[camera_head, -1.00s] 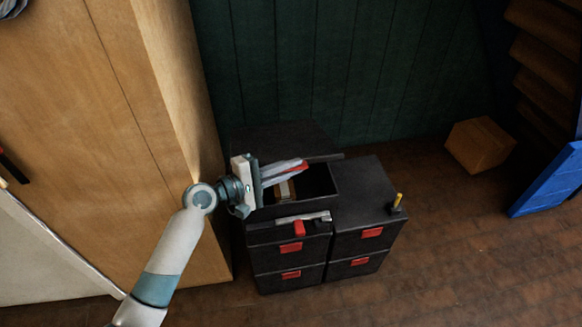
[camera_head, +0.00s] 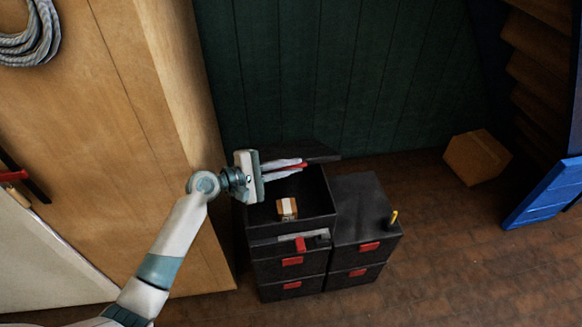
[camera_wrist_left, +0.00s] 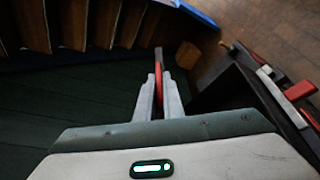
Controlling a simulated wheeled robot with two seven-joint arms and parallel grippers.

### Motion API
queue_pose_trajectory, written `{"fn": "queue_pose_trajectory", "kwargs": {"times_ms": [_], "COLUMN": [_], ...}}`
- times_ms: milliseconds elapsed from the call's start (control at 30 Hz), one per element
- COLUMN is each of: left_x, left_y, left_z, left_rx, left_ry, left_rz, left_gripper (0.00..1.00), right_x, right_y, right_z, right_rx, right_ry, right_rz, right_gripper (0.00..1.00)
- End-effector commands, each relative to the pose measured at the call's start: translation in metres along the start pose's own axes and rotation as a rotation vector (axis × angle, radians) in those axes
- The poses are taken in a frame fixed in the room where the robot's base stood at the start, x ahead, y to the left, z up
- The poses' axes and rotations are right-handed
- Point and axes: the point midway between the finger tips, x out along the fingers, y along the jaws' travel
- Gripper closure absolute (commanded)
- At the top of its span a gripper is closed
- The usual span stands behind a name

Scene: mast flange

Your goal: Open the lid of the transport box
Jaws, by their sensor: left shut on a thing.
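The transport box (camera_head: 290,240) is the black box on top of the left stack, with its mouth open upward. Its black lid (camera_head: 318,151) is raised and tilted back at the rear. My left gripper (camera_head: 302,165) is shut on a red part at the lid's edge, above the back of the opening. In the left wrist view the two fingers (camera_wrist_left: 158,98) close on this thin red piece. A small brown box with a pale band (camera_head: 287,208) lies inside. My right gripper is not in view.
A black box with a yellow-handled item (camera_head: 393,218) on it stands to the right. A tall wooden cabinet (camera_head: 120,150) is close on the left. A cardboard box (camera_head: 477,157) and a blue panel (camera_head: 545,192) are at the right; the brown floor between is free.

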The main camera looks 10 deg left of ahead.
Motion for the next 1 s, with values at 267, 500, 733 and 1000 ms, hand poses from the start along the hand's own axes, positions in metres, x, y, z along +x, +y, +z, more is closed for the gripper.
{"fn": "queue_pose_trajectory", "kwargs": {"times_ms": [267, 500, 733, 1000], "left_x": [-0.0003, -0.0002, -0.0001, -0.0001], "left_y": [0.0086, 0.0086, 0.0085, 0.008], "left_z": [-0.0007, -0.0009, -0.0008, -0.0007], "left_rx": [-0.019, -0.02, -0.02, -0.02], "left_ry": [0.001, 0.001, 0.001, 0.001], "left_rz": [-0.006, -0.006, -0.007, -0.007], "left_gripper": [1.0, 1.0, 0.73, 0.73], "right_x": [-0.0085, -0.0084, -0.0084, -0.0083], "right_y": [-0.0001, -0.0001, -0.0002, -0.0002], "right_z": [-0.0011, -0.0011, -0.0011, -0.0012], "right_rx": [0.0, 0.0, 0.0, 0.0], "right_ry": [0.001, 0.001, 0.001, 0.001], "right_rz": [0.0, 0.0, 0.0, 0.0], "right_gripper": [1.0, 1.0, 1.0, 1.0]}}
